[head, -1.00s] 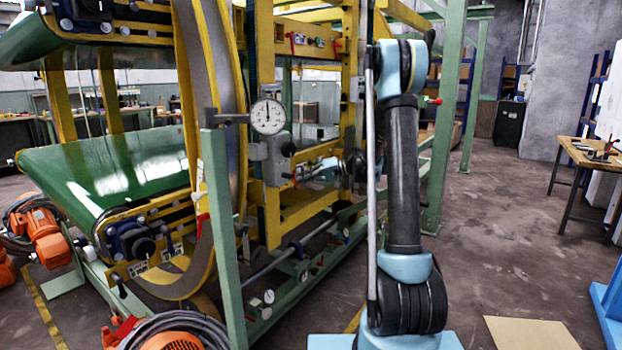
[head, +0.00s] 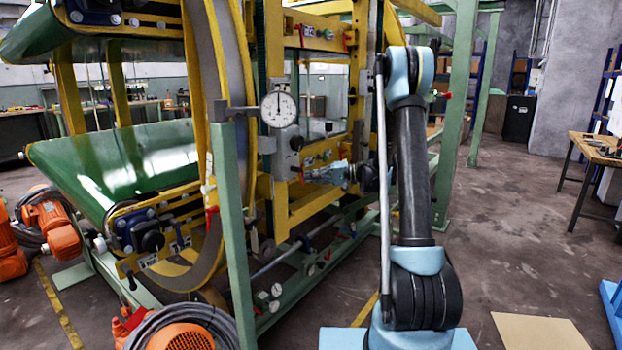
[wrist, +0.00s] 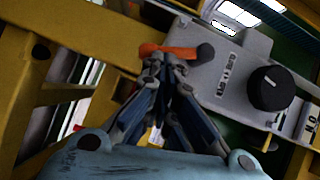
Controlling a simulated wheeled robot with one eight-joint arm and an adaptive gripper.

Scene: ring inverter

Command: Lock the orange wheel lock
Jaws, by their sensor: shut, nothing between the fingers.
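The orange wheel lock (wrist: 168,51) is a small orange lever with a dark round end, on the grey housing in the wrist view. My gripper (wrist: 166,62) has its fingers together with nothing between them. Its fingertips are right at the lever's near edge, overlapping it in the picture; I cannot tell whether they touch. In the head view my gripper (head: 308,174) reaches left to the yellow frame beside the grey housing (head: 287,150). The lever is too small to make out clearly there.
A black knob (wrist: 270,88) sits on the housing right of the lever. A yellow beam (wrist: 80,35) runs close on the left. A dial gauge (head: 279,109) and a green post (head: 230,220) stand left of my gripper. Open floor (head: 500,250) lies to the right.

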